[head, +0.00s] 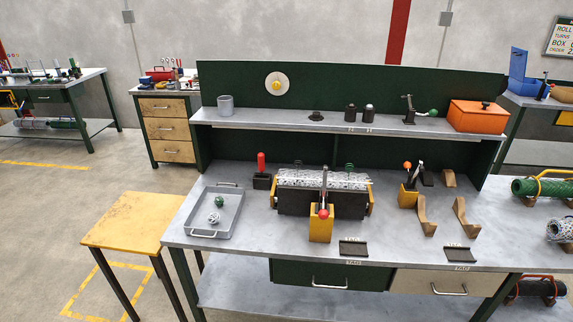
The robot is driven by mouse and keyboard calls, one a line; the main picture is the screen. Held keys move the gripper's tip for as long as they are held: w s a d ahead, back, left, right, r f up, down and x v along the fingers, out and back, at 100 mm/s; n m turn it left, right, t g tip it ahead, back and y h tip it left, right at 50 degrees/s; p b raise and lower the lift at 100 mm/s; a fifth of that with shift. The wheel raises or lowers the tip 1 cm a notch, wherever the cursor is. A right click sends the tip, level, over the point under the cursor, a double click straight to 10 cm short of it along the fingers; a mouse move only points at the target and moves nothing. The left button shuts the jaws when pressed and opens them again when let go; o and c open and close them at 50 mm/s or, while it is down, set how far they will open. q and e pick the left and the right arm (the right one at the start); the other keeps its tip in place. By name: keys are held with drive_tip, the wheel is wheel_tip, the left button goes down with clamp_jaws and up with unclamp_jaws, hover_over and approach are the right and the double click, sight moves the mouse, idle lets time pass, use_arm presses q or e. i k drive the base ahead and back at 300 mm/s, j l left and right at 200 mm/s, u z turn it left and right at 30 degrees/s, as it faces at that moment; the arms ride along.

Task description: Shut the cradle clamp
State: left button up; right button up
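A dark cradle (290,203) with yellow end pieces stands on the middle of the grey workbench. A roll of silvery chainlink mesh (345,181) lies across its top. In front of the cradle is a yellow block (320,228) with a red knob (323,213) and a grey bar rising above it. Left of the cradle, a red handle (261,161) stands upright on a dark base (262,182). I cannot tell which of these is the cradle clamp, or its state. Neither of my grippers is in view.
A grey tray (232,192) holds small balls on the bench's left. A yellow holder (408,196) with tools and tan curved brackets (426,215) stand on the right. Above, a shelf (290,118) carries an orange box (478,116). A yellow-topped table (130,218) adjoins the left side.

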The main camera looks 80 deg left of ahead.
sight(324, 214)
drive_tip(key=j+u, duration=0.1)
drive_tip(key=u, duration=2.4)
